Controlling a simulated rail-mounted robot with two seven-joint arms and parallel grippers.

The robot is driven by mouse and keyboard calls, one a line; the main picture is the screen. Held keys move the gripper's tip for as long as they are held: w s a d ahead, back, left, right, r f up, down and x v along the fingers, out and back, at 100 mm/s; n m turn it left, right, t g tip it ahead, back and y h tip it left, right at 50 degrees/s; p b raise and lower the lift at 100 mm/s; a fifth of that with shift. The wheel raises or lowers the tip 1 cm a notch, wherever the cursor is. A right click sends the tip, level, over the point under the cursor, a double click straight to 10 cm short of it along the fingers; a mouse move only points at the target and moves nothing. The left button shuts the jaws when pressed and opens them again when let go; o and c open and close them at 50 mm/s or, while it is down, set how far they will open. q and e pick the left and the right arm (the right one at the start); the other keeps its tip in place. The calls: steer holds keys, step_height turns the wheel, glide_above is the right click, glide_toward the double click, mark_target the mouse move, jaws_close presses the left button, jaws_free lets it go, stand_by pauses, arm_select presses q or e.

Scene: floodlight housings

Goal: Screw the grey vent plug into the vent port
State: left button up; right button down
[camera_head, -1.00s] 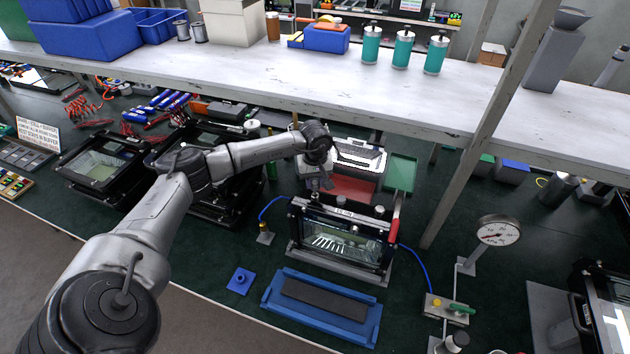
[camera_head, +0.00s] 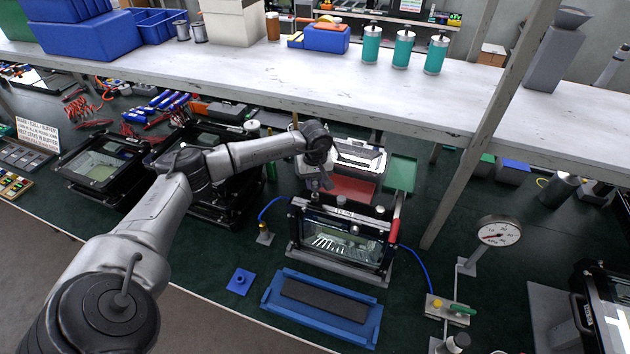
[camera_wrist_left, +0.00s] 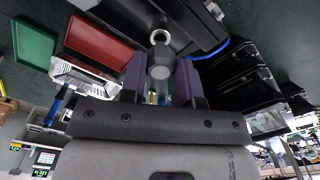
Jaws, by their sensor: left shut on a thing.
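The grey vent plug (camera_wrist_left: 160,68), with a hex-shaped head, sits between the two dark fingers of my left gripper (camera_wrist_left: 160,78) in the left wrist view. The gripper is shut on it. A round pale ring with a dark hole, which looks like the vent port (camera_wrist_left: 160,37), lies just beyond the plug's end. I cannot tell whether plug and ring touch. In the head view my left gripper (camera_head: 322,184) is over the back left top edge of the floodlight housing (camera_head: 342,240). The plug cannot be made out there. My right gripper is not in view.
The housing stands on a grey base, with a red handle (camera_head: 395,215) at its right. A blue tray (camera_head: 272,292) is in front, a blue block (camera_head: 240,281) to the left, a gauge (camera_head: 498,231) to the right. The shelf (camera_head: 400,95) and its post are behind.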

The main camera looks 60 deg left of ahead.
mark_target(315, 183)
arm_select(q)
steer(key=shift+f+b, duration=1.1)
steer(key=shift+f, duration=0.25)
steer(key=o, duration=1)
step_height(315, 183, up, 14)
steer(key=shift+f+b, duration=0.1)
steer(key=shift+b, duration=0.55)
